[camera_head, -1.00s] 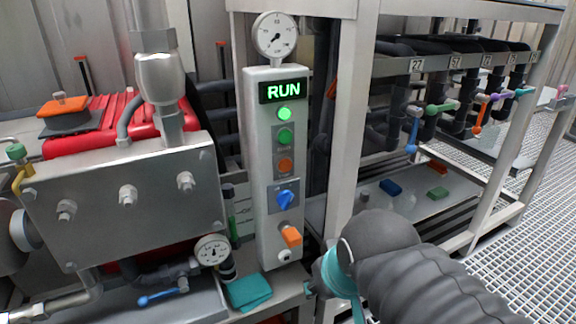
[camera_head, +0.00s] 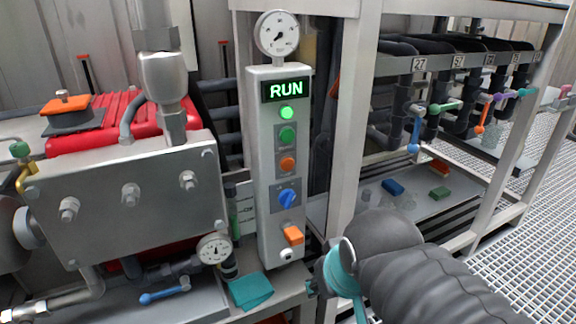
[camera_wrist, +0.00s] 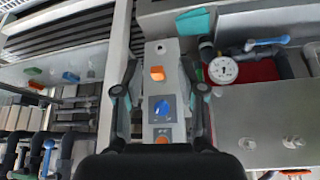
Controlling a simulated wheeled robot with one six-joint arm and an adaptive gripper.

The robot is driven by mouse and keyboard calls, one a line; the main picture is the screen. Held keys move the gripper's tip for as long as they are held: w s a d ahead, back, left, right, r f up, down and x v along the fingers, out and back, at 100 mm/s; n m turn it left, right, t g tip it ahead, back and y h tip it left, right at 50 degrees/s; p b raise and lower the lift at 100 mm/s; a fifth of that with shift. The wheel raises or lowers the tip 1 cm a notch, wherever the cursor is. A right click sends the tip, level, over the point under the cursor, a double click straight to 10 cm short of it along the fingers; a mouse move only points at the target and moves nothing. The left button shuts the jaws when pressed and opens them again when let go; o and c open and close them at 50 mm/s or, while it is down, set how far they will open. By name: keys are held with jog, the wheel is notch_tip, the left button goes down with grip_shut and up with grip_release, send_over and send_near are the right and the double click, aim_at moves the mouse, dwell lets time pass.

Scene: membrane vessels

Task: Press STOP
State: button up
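A pale upright control box (camera_head: 265,225) carries a display (camera_head: 286,90) reading RUN in green, with a lit green lamp (camera_head: 287,113) below it. Under these are a green button (camera_head: 287,136) and an orange-red round button (camera_head: 288,164); their small labels are not legible. In the wrist view the orange-red button (camera_wrist: 162,137) sits just above my gripper's dark body, partly hidden. My gripper (camera_wrist: 158,62) is open and empty, its fingers either side of the box in that view. In the head view it is low, right of the box, mostly hidden by my arm.
The box also has a blue knob (camera_head: 287,198) and an orange switch (camera_head: 293,235), with a gauge (camera_head: 277,35) on top. A metal post (camera_head: 346,130) stands right of it. A steel block (camera_head: 125,190) stands left, a teal cloth (camera_head: 250,290) below.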

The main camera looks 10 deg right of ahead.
grip_shut()
dwell(1.1)
